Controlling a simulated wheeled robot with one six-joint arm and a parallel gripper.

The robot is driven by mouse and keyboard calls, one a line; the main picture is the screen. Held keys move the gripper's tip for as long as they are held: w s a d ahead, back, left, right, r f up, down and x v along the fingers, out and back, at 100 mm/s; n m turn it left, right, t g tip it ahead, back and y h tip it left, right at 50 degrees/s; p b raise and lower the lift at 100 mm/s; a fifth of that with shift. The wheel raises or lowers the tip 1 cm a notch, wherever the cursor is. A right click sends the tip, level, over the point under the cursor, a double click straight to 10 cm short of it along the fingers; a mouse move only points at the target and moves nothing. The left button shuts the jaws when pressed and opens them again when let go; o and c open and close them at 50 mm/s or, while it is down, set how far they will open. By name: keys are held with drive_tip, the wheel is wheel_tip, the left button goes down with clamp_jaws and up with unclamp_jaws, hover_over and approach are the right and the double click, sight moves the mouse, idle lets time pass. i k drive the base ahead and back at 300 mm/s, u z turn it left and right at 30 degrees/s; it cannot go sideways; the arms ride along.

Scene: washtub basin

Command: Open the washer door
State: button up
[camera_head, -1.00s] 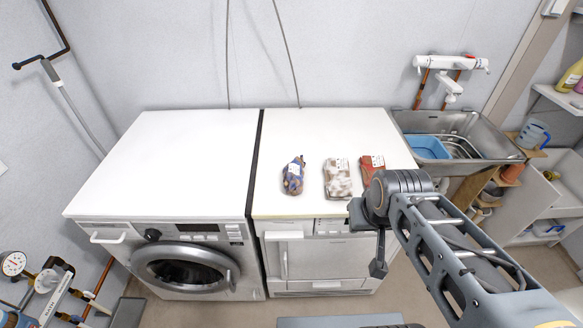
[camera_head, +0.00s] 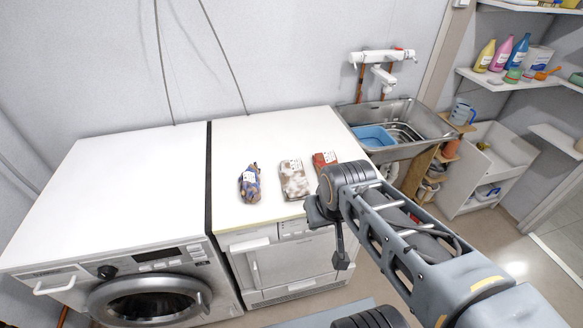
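The washer (camera_head: 60,285) is the white machine on the left. Its round door (camera_head: 150,302) has a grey ring, dark glass and a handle (camera_head: 204,300) on the ring's right side. The door looks shut, and its lower part is cut off by the picture's bottom edge. My gripper (camera_head: 342,262) hangs pointing down in front of the right-hand machine, well to the right of the washer door and touching nothing that I can see. It is seen edge-on, so its opening does not show.
A second white machine (camera_head: 290,262) with a square door stands right of the washer. Three packages (camera_head: 294,180) lie on its top. A metal sink (camera_head: 425,120) with a blue basin (camera_head: 374,137) and a shelf unit with bottles (camera_head: 504,54) are at right. Some floor shows clear at right.

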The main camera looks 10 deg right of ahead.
sight(151, 300)
drive_tip(key=u, duration=1.8)
drive_tip(key=k, duration=0.5)
drive_tip(key=z, duration=0.55)
drive_tip(key=i, duration=0.8)
drive_tip(key=u, duration=1.9)
